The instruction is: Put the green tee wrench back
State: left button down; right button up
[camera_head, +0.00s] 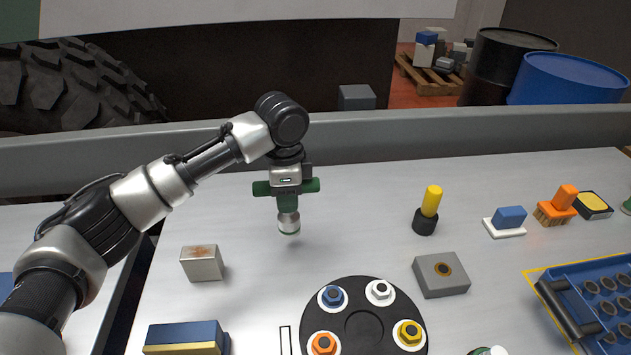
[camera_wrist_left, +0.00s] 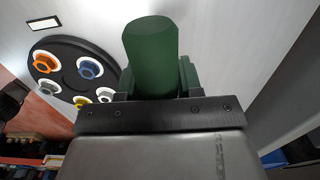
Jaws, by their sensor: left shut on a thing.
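The green tee wrench (camera_head: 288,222) hangs upright from my left gripper (camera_head: 287,187), its green crossbar level and its silver socket end pointing down. My left gripper is shut on the crossbar, and the socket end appears to be clear above the table. In the left wrist view, the end of the green tee wrench's bar (camera_wrist_left: 152,55) fills the middle, between the finger pads of my left gripper (camera_wrist_left: 155,95). My right gripper is not in view.
A black disc (camera_head: 364,326) with several coloured hex nuts lies in front. A worn metal block (camera_head: 202,263), a blue-and-yellow block (camera_head: 186,338), a yellow-handled tool in a black base (camera_head: 428,208), brushes and a blue crate (camera_head: 590,300) surround it. The table's back middle is clear.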

aim_at(289, 225)
pick_arm(q)
jog(key=shift+a+f, duration=0.25)
jog(key=shift+a, duration=0.3)
jog(key=shift+a+f, duration=0.25)
jog(key=shift+a, duration=0.25)
notch_tip(289, 225, down, 2)
jog(key=shift+d+f+p, duration=0.1)
jog(key=shift+p, duration=0.9)
jog(key=shift+f, duration=0.7)
jog(key=shift+f, duration=0.15)
jog(key=c, duration=0.7)
grip_release()
jog(key=shift+c, duration=0.2)
jog(key=shift+f, duration=0.1)
